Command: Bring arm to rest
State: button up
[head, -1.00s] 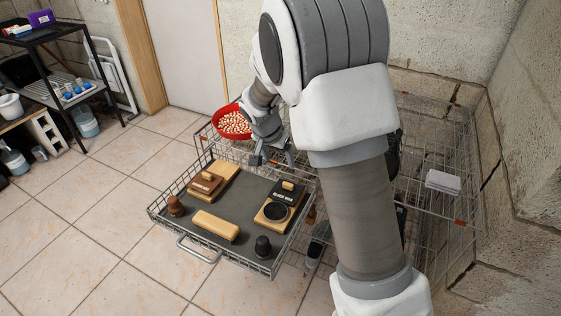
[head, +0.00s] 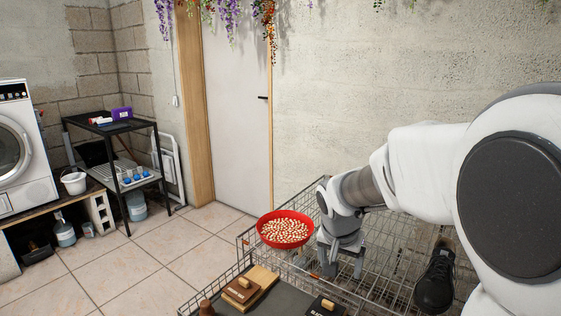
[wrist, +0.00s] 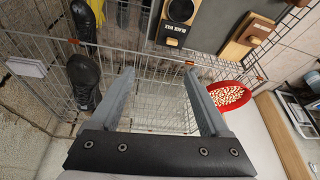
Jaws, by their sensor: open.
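My gripper (head: 343,268) is at the end of my arm, over the wire rack beside the red bowl in the head view. In the wrist view my gripper (wrist: 165,100) has its two grey fingers spread apart with nothing between them, only wire mesh beyond. My arm reaches in from the right of the head view, bent, with the gripper pointing down.
A red bowl (head: 286,230) of pale pieces sits left of my gripper. A dark tray (head: 280,300) below holds wooden blocks, including a brown-topped one (head: 245,288). Black shoes (wrist: 84,75) stand in the rack (head: 390,250). Tiled floor (head: 175,240) is clear at left.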

jog(key=s+d+r+n+t+y, duration=0.1)
jog(key=s+r+n, duration=0.25)
jog(key=s, duration=0.75)
jog(key=s+r+n+t+y, duration=0.15)
jog(key=s+r, duration=0.25)
jog(key=s, duration=0.8)
notch_tip(320, 180, up, 20)
jog(key=p, duration=2)
jog(key=shift+r+g+h, duration=0.15)
jog(key=shift+g+h, duration=0.2)
jog(key=shift+g, duration=0.1)
jog(key=shift+w+a, duration=0.1)
jog(key=shift+a, duration=0.05)
